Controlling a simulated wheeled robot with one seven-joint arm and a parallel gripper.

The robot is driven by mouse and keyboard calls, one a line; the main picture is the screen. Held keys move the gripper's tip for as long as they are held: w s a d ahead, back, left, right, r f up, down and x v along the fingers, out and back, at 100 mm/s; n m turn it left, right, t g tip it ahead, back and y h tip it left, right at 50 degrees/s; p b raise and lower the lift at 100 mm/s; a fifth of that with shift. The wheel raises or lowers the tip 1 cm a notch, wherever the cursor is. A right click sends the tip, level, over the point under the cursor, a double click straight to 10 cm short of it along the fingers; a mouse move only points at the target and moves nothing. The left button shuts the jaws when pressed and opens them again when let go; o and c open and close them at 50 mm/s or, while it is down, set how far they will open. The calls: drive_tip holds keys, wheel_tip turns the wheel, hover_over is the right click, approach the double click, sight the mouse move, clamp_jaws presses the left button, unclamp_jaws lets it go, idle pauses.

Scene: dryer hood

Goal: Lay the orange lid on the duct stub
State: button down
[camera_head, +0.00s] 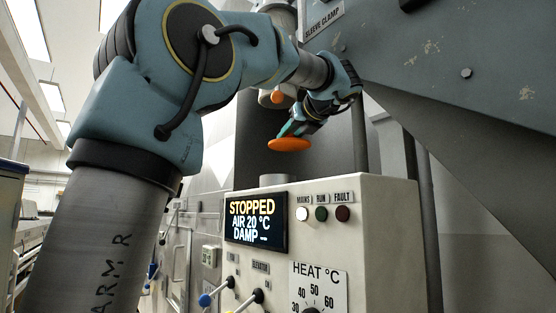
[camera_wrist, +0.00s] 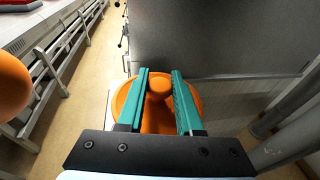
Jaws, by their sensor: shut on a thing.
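The orange lid (camera_head: 289,145) hangs in the air above the control cabinet, roughly level, in the head view. My gripper (camera_head: 291,129) is shut on its knob from above. In the wrist view the round lid (camera_wrist: 158,122) shows between and below the teal fingers of my gripper (camera_wrist: 160,80), with the knob between them. A short grey cylinder (camera_head: 273,180) stands up behind the cabinet's top edge, below and slightly left of the lid; it looks like the duct stub, mostly hidden. The lid is clear of it. I cannot make out the stub in the wrist view.
The pale control cabinet (camera_head: 370,210) stands below, with a lit display (camera_head: 256,222) reading STOPPED. A big grey sloping hood (camera_head: 450,70) is at upper right. An orange ball-like thing (camera_wrist: 12,85) is at the wrist view's left edge. A railing (camera_wrist: 55,65) runs along the left.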

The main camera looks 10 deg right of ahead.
sight(279, 149)
drive_tip(key=x, duration=0.3)
drive_tip(key=a+p+x, duration=0.1)
drive_tip(key=x, duration=0.1)
drive_tip(key=shift+r, duration=0.25)
wheel_tip(279, 149, down, 2)
drive_tip(key=shift+s+d+f, duration=0.1)
drive_tip(key=shift+s+f, duration=0.1)
wheel_tip(279, 149, down, 4)
drive_tip(key=shift+r+p, duration=0.2)
drive_tip(key=shift+p, duration=0.1)
drive_tip(key=shift+w+f+p, duration=0.1)
drive_tip(key=shift+w+p, duration=0.05)
drive_tip(key=shift+p, duration=0.2)
drive_tip(key=shift+f, duration=0.2)
drive_tip(key=shift+f, duration=0.1)
drive_tip(key=c, duration=0.6)
unclamp_jaws()
drive_tip(key=shift+o, duration=0.2)
